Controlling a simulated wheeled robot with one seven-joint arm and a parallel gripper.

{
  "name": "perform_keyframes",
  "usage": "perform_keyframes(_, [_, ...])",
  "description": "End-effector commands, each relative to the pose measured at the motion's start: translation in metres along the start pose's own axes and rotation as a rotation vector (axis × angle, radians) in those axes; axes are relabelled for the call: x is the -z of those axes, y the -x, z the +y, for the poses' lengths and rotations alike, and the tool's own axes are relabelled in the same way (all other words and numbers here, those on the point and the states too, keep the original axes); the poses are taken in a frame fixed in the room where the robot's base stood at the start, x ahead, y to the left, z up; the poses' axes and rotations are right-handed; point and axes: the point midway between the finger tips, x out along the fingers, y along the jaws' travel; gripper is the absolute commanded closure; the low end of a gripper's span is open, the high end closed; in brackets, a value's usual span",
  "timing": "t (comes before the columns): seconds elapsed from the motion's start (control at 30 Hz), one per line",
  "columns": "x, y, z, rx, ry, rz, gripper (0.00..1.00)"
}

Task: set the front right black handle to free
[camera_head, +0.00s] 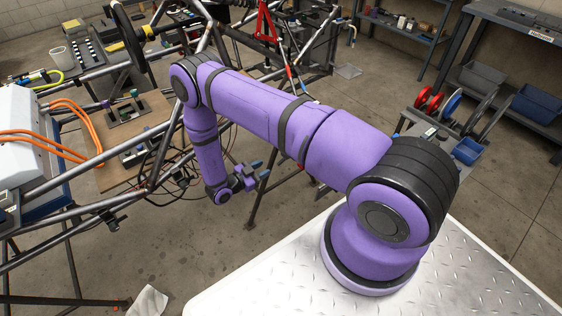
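The tube chassis (160,160) of bare grey metal tubes stands across the left and middle of the head view. I cannot make out which part is the front right black handle; small dark fittings show on the tubes, but they are too small to tell apart. My gripper (260,169) hangs at the end of my purple arm, right of the lower chassis tubes.
Orange cables (65,130) run from a white box (25,140) at left. A wooden board (125,135) with small parts lies inside the frame. Red and blue discs (452,103) stand on a rack at right. Open floor (200,240) lies below my gripper.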

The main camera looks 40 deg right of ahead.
Motion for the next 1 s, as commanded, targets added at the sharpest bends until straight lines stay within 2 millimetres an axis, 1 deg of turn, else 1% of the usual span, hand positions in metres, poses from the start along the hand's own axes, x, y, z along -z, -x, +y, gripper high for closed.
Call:
perform_keyframes(0.03, [-0.004,0.003,0.004,-0.009,0.008,0.04,0.61])
perform_keyframes(0.17, [-0.006,0.009,0.008,-0.024,0.022,0.106,0.61])
perform_keyframes(0.27, [-0.005,0.007,0.009,-0.028,0.025,0.122,0.61])
perform_keyframes(0.33, [-0.004,0.001,0.009,-0.029,0.025,0.124,0.61])
perform_keyframes(0.47, [-0.002,-0.017,0.01,-0.029,0.025,0.123,0.61])
perform_keyframes(0.6, [0.001,-0.043,0.011,-0.029,0.025,0.123,0.61])
perform_keyframes(0.8, [0.005,-0.074,0.011,-0.029,0.023,0.122,0.61])
perform_keyframes(0.9, [0.006,-0.086,0.011,-0.028,0.023,0.122,0.61])
perform_keyframes(1.0, [0.007,-0.093,0.011,-0.027,0.023,0.12,0.61])
